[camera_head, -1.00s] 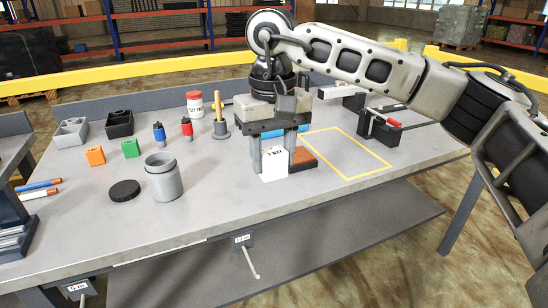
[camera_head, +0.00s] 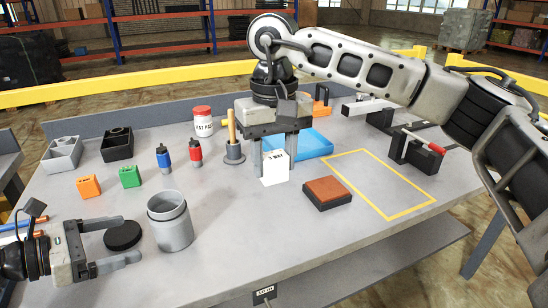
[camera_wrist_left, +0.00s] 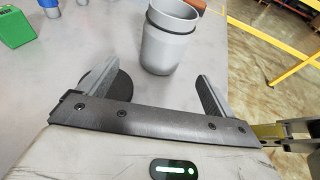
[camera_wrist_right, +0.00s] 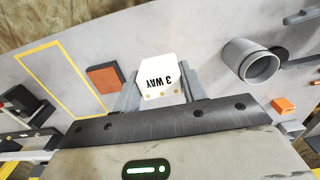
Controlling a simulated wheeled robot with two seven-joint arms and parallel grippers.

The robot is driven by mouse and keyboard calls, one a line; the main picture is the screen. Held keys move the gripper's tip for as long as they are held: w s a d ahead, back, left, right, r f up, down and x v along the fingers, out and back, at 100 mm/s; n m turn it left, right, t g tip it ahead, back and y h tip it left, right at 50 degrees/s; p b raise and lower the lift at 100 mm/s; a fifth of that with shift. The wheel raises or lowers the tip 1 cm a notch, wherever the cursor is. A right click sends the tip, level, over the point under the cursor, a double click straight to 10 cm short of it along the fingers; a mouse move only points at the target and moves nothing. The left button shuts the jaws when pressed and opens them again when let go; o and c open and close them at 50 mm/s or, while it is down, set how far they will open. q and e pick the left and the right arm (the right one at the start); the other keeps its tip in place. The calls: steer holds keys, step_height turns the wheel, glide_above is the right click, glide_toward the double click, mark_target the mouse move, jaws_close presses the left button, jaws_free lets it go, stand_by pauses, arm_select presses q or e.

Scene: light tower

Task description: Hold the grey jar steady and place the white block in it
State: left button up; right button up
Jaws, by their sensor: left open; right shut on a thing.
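The grey jar (camera_head: 172,225) stands upright and open-topped near the table's front edge. It also shows in the left wrist view (camera_wrist_left: 168,48) and the right wrist view (camera_wrist_right: 250,62). My left gripper (camera_head: 136,240) is open, its fingers pointing at the jar from the left; in the left wrist view the jar is just beyond the fingertips, apart from them. My right gripper (camera_wrist_right: 160,78) is shut on the white block (camera_head: 274,170), which is marked "3 WAY" in the right wrist view. The block is right of the jar, apparently above the table.
A black round lid (camera_head: 122,236) lies left of the jar, by my left fingers. A brown-topped block (camera_head: 327,192) and a yellow outlined area (camera_head: 388,178) are to the right. Red and blue bottles, a peg stand (camera_head: 233,152) and small orange and green blocks stand behind the jar.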

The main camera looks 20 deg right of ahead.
mark_target(167, 229)
arm_select(q)
steer(key=b+x, duration=0.6)
steer(key=shift+s+d+f, duration=0.1)
steer(key=shift+d+f, duration=0.05)
steer(key=shift+f, duration=0.2)
arm_select(e)
steer(key=f, duration=0.6)
steer(key=shift+s+f, duration=0.1)
steer(key=shift+s, duration=0.1)
arm_select(q)
steer(key=shift+w+d+r+p, duration=0.1)
steer(key=shift+w+d+p, duration=0.05)
steer(key=shift+d+p, duration=0.4)
steer(key=shift+w+d+r+p, duration=0.1)
steer(key=shift+w+d+p, duration=0.05)
steer(key=shift+d+p, duration=0.3)
arm_select(e)
step_height(167, 229, up, 2)
steer(key=shift+r, duration=0.15)
arm_select(q)
steer(key=shift+x, duration=0.8)
arm_select(e)
steer(key=shift+r, duration=0.1)
arm_select(q)
steer(key=shift+f, duration=0.2)
steer(key=shift+a, duration=0.1)
steer(key=c, duration=0.7)
